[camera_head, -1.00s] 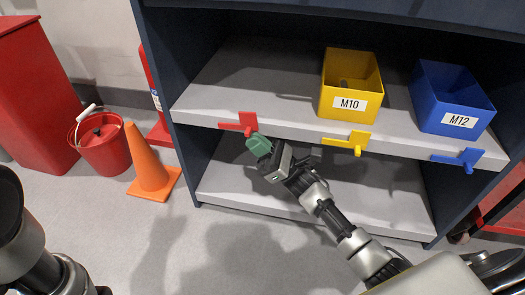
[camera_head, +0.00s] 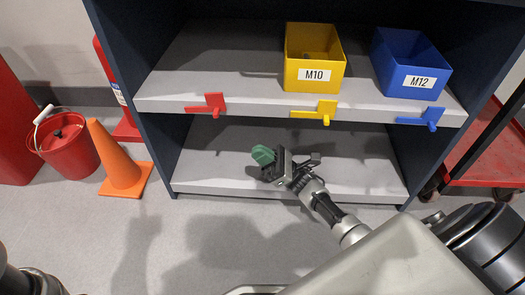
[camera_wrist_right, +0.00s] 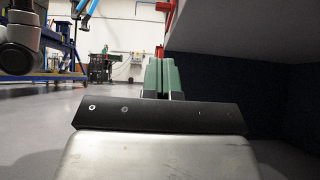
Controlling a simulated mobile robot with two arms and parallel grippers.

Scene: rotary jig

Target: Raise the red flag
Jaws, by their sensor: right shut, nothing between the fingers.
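The red flag (camera_head: 208,104) is mounted on the front edge of the upper shelf, at its left end. Its arm lies about level, pointing left, with a short peg hanging below. My right gripper (camera_head: 263,155) has green fingertips and is below and to the right of the flag, apart from it, in front of the lower shelf. It is shut and empty. My left gripper is not in view.
A yellow flag (camera_head: 316,112) and a blue flag (camera_head: 422,119) sit further right on the same edge. A yellow M10 bin (camera_head: 314,75) and a blue M12 bin (camera_head: 410,65) stand above. An orange cone (camera_head: 121,160) and a red bucket (camera_head: 66,147) stand on the floor left.

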